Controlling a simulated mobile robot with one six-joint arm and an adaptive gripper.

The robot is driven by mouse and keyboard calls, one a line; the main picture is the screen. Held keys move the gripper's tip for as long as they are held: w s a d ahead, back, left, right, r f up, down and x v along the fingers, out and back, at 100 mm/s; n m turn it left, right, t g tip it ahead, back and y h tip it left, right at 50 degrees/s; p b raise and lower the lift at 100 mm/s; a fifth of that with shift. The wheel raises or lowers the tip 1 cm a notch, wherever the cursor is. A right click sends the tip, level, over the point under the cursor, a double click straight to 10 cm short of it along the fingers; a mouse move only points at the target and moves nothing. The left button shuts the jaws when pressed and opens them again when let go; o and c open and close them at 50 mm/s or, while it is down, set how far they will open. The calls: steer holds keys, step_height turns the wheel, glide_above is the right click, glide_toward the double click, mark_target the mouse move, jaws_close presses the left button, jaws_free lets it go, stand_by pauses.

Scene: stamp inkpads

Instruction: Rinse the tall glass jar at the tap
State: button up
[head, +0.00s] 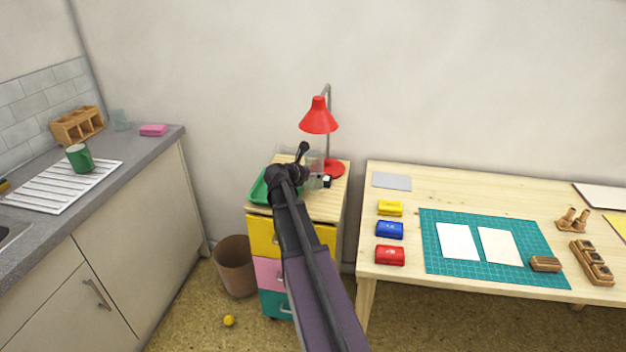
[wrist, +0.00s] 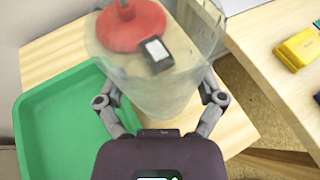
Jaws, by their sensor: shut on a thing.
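The tall glass jar (wrist: 166,88) is clear and fills the upper middle of the wrist view. My gripper (wrist: 162,100) is shut on it, with one finger on each side. In the head view my gripper (head: 300,165) is over the drawer cabinet, and the jar (head: 313,158) shows faintly behind it. Whether the jar's base touches the cabinet top cannot be told. A corner of the sink (head: 12,232) shows at the far left of the head view. The tap is not in view.
The drawer cabinet (head: 322,205) also bears a green tray (head: 258,190), a red lamp (head: 318,120) and a small black-and-white item (head: 327,182). The grey counter (head: 150,145) at left holds a ribbed drainer (head: 70,187) and green mug (head: 79,158). A bin (head: 235,265) stands between.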

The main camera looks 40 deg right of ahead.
mark_target(314, 179)
steer(key=shift+w+d+f, duration=0.2)
steer(key=shift+w+d, duration=0.3)
steer(key=shift+d, duration=0.1)
steer(key=shift+s+a+f+b, duration=0.1)
steer(key=shift+f+b, duration=1.5)
steer(key=shift+b, duration=0.25)
steer(key=shift+f, duration=0.15)
steer(key=o, duration=1)
steer(key=shift+o, duration=0.2)
steer(key=shift+a+r, duration=0.15)
steer(key=shift+r, duration=0.15)
steer(key=p+v, duration=0.4)
steer(key=v, duration=0.7)
steer(key=shift+s+a+p, duration=0.15)
steer(key=shift+a+p, duration=0.2)
